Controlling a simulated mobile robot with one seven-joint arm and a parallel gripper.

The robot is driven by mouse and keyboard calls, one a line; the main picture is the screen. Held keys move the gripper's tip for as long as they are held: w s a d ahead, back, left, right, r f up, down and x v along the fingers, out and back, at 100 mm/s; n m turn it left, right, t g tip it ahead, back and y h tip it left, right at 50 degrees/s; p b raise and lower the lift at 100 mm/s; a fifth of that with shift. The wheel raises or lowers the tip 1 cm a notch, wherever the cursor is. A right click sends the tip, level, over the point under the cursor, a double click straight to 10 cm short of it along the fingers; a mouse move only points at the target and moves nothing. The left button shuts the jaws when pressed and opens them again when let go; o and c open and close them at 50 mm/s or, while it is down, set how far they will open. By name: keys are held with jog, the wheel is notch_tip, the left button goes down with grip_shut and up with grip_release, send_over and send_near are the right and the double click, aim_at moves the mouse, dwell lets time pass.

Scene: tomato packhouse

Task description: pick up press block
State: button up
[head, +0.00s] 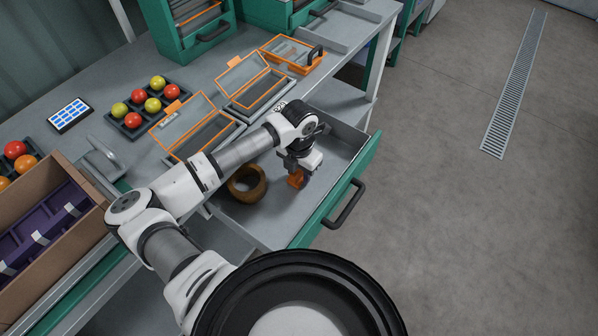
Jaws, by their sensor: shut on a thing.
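The press block (296,181) is a small orange-brown block at the tip of my gripper (297,172), in the head view. My gripper points down inside the open drawer (318,214) and is shut on the block. The fingers partly hide the block. I cannot tell whether its underside touches the drawer floor or is just above it.
A brown ring (246,184) lies in the drawer, left of my gripper. The drawer's green front with a dark handle (344,204) is at the right. Clear-lidded orange-rimmed cases (199,128) and a tomato tray (147,104) stand on the bench. A cardboard box (82,240) is at left.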

jog(key=shift+r, duration=0.15)
notch_tip(320, 180, up, 20)
jog(key=b, duration=0.4)
jog(key=o, duration=0.4)
jog(key=shift+c, duration=1.2)
jog(key=shift+s, duration=0.1)
